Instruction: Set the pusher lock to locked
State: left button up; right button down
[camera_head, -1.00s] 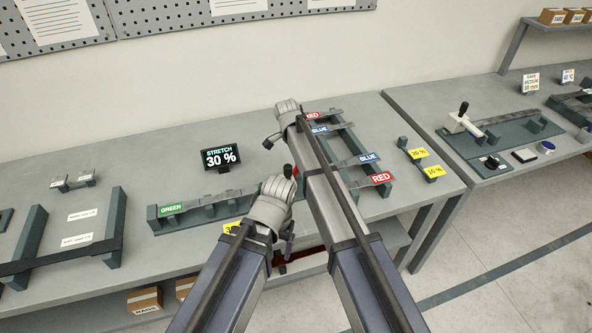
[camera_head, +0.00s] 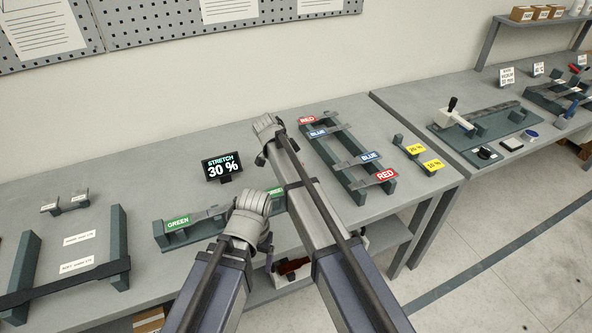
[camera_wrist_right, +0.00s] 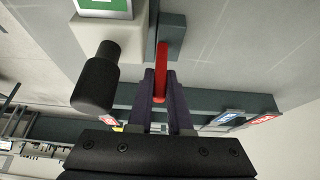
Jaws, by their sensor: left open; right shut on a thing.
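In the right wrist view a red lever (camera_wrist_right: 161,77) stands between the fingers of my right gripper (camera_wrist_right: 161,98), which is shut on it. Beside the lever is a white block (camera_wrist_right: 130,33) with a black knob handle (camera_wrist_right: 95,82) and a green label. In the head view my right arm hides this spot and its fingertips. My left gripper (camera_head: 267,247) is open and empty, in front of the green-labelled rail (camera_head: 198,230). Which position the lever is set to, I cannot tell.
A rack with red and blue labels (camera_head: 344,160) stands right of my right arm. A screen (camera_head: 222,168) reading 30 % stands behind the rail. On the right table is another white block with a black handle (camera_head: 453,112).

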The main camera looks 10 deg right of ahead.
jog(key=shift+s+a+f+h+b, duration=0.2)
jog(key=shift+a+h+b, duration=0.25)
jog(key=shift+b, duration=0.25)
jog(key=shift+a+r+t+h, duration=0.1)
jog(key=shift+t+h, duration=0.2)
jog(key=shift+h, duration=0.15)
jog(key=shift+b, duration=0.3)
jog(key=c, duration=0.8)
grip_release()
jog(key=shift+r, duration=0.1)
jog(key=shift+c, duration=0.2)
jog(key=shift+r, duration=0.1)
